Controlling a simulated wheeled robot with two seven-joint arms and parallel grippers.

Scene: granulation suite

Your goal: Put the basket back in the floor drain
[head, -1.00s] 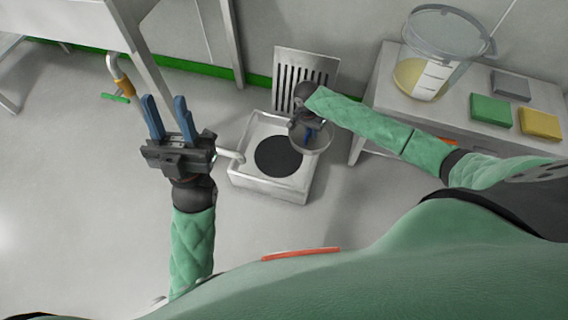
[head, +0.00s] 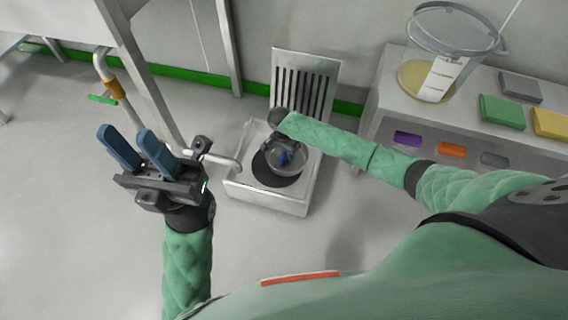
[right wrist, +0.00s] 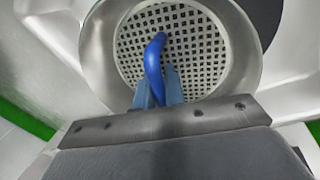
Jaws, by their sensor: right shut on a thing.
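The basket (head: 299,166) is a round metal cup with a perforated floor and a blue handle. My right gripper (head: 284,154) is shut on the blue handle, which also shows in the right wrist view (right wrist: 154,65). The floor drain (head: 262,196) is a square, pale metal sump with a dark round opening (head: 264,176). The basket is over the right part of that opening, and some of the opening shows to its left. I cannot tell the basket's exact height. My left gripper (head: 125,135) is open and empty, left of the drain.
A slotted grate (head: 305,75) leans on the wall behind the drain. A pipe (head: 210,157) ends at the drain's left edge. A bench (head: 395,115) at the right bears a clear bucket (head: 438,70) and coloured pads. Floor in front of the drain is clear.

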